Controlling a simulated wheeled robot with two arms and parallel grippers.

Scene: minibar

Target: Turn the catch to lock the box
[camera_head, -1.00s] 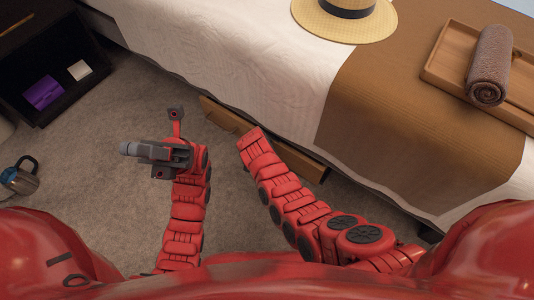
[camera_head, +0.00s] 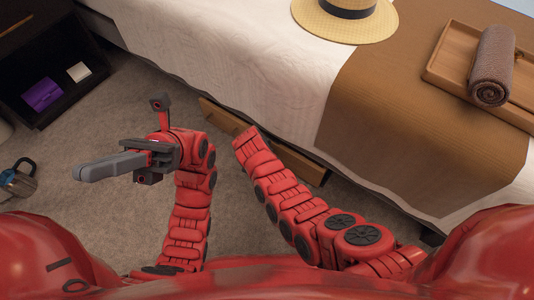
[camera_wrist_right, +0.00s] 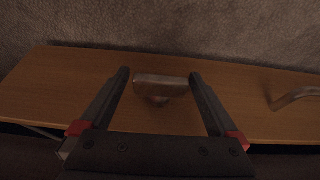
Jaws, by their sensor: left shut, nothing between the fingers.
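The wooden box (camera_head: 300,163) is low beside the bed, partly hidden by my right arm; its wooden face (camera_wrist_right: 60,88) fills the middle of the right wrist view. The catch (camera_wrist_right: 160,85) is a small metal bar on a short stem, lying crosswise in that view. My right gripper (camera_wrist_right: 160,74) is open, with one finger on each side of the catch and a visible gap to each. In the head view its fingers are hidden. My left gripper (camera_head: 78,173) is shut and empty, pointing left above the carpet, away from the box.
A curved metal handle (camera_wrist_right: 297,97) is right of the catch. The bed (camera_head: 250,60) overhangs the box and holds a straw hat (camera_head: 345,25) and a tray (camera_head: 443,68) with a rolled towel (camera_head: 490,70). A dark open cabinet (camera_head: 60,110) and a kettle-like object (camera_head: 20,182) are at left.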

